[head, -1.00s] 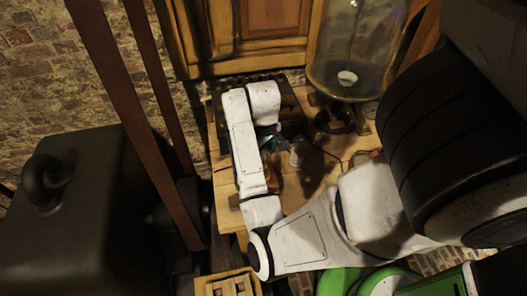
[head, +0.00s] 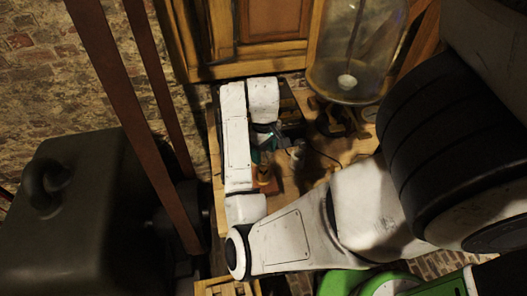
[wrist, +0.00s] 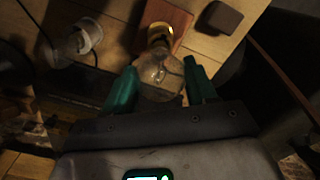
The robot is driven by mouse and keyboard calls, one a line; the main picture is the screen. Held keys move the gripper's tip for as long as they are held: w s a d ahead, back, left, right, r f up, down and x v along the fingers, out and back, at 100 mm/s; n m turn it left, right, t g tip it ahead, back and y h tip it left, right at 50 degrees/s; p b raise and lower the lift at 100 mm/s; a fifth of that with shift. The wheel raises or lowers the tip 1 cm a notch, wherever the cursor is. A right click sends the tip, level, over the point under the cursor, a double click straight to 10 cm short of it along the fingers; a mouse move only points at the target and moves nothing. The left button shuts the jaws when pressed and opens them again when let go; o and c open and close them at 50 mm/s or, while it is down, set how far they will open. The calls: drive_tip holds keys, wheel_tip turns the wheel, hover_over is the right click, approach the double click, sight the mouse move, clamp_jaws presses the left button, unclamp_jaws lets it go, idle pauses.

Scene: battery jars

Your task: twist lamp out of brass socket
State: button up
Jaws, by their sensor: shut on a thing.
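The lamp (wrist: 158,76), a clear round glass bulb, sits between the two green fingers of my gripper (wrist: 160,88) in the wrist view. My gripper is shut on the glass. The brass socket (wrist: 159,36) is at the bulb's far end, on a reddish-brown wooden base (wrist: 176,18). The bulb and socket are in line and appear to touch; how far the lamp is seated cannot be told. In the head view, the brass socket (head: 264,174) shows just below my gripper (head: 264,146), while my arm hides most of the lamp.
A large glass jar (head: 356,48) stands at the back right of the wooden table. A clear glass piece with a pale cap (wrist: 88,36) lies left of the lamp in the wrist view. A dark block (wrist: 220,17) is to its right. A wooden cabinet (head: 270,20) stands behind.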

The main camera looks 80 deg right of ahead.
drive_tip(key=shift+r, duration=0.1)
idle(0.3)
drive_tip(key=shift+r, duration=2.45)
